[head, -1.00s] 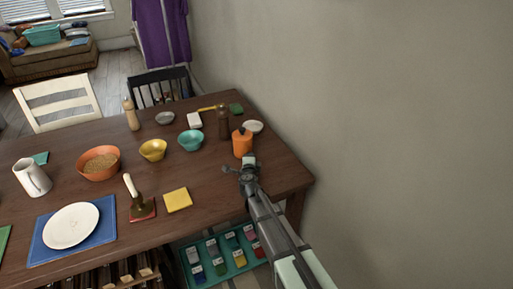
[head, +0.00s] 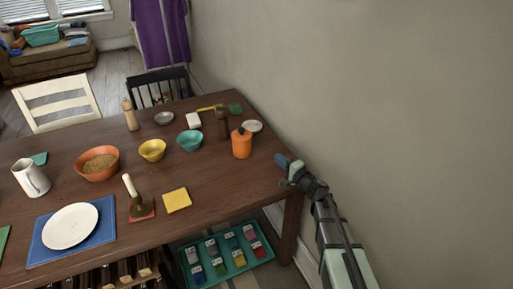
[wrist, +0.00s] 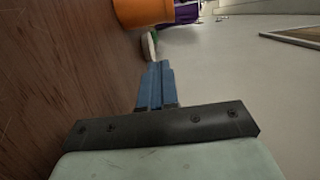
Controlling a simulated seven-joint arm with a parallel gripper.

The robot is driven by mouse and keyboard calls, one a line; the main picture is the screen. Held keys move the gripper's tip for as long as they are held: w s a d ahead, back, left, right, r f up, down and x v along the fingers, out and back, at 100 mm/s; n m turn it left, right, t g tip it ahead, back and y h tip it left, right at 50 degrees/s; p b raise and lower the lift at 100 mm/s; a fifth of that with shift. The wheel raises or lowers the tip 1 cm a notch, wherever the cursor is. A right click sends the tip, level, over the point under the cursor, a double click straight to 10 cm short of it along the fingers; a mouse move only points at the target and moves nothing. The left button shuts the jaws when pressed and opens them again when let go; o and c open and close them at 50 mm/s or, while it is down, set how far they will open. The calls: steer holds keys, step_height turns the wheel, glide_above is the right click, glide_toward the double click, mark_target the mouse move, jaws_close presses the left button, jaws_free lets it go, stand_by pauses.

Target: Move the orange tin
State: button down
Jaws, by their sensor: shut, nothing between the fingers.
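The orange tin (head: 241,146) stands upright on the dark wooden table (head: 225,190), near its right edge, with a dark knob on top. In the wrist view its lower part (wrist: 143,12) shows at the top, cut off by the frame edge. My gripper (head: 283,160) is at the table's right edge, to the right of the tin and apart from it. In the wrist view the blue fingers (wrist: 155,84) are together with nothing between them.
A brown mill (head: 223,124), a pale dish (head: 252,126) and a teal bowl (head: 190,140) stand close to the tin. A yellow square (head: 177,200) lies further left. The wall (head: 400,120) is at my right. Bare tabletop lies in front of the tin.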

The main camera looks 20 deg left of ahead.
mark_target(245, 145)
steer(key=x, duration=1)
steer(key=shift+s+r, duration=0.1)
steer(key=shift+r, duration=0.05)
steer(key=shift+s+a, duration=0.2)
steer(key=shift+a, duration=0.35)
steer(key=shift+s+a, duration=0.2)
steer(key=shift+a, duration=0.3)
steer(key=shift+s+a, duration=0.15)
steer(key=shift+a, duration=0.7)
steer(key=shift+s+a, duration=0.25)
steer(key=shift+a, duration=0.95)
steer(key=shift+s+a, duration=0.2)
steer(key=shift+a, duration=0.95)
steer(key=shift+d, duration=0.15)
